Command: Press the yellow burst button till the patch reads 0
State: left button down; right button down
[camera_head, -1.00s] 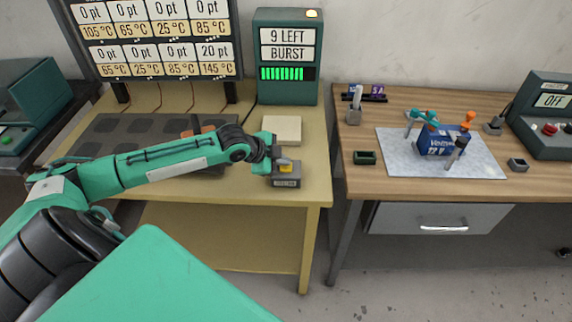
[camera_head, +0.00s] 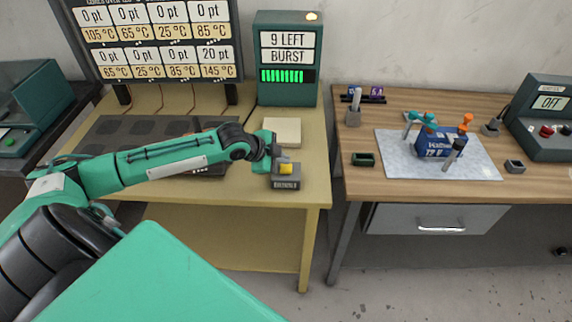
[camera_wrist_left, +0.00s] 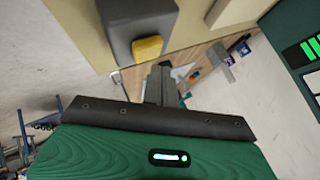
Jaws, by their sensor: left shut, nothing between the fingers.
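The yellow button (camera_head: 286,168) sits on a small grey box (camera_head: 286,183) at the front right corner of the tan table. In the left wrist view the button (camera_wrist_left: 147,48) is clear of the fingers and uncovered. My left gripper (camera_head: 275,153) is shut and empty, just left of and behind the button in the head view. Its fingers (camera_wrist_left: 160,84) point past the button in the wrist view; I see no contact. A green cabinet (camera_head: 288,90) behind reads "9 LEFT" and "BURST" above a green bar. The board (camera_head: 150,45) shows several 0 pt tiles and one 20 pt tile.
A cream block (camera_head: 282,131) lies behind the grey box. A dark panel of square pads (camera_head: 110,135) lies under my left arm. To the right, across a gap, a wooden bench (camera_head: 400,190) holds a metal plate with a blue box and tools.

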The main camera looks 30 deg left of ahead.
aim_at(282, 168)
pick_arm(q)
notch_tip(282, 168, up, 5)
jog(key=p, duration=0.5)
dwell(0.8)
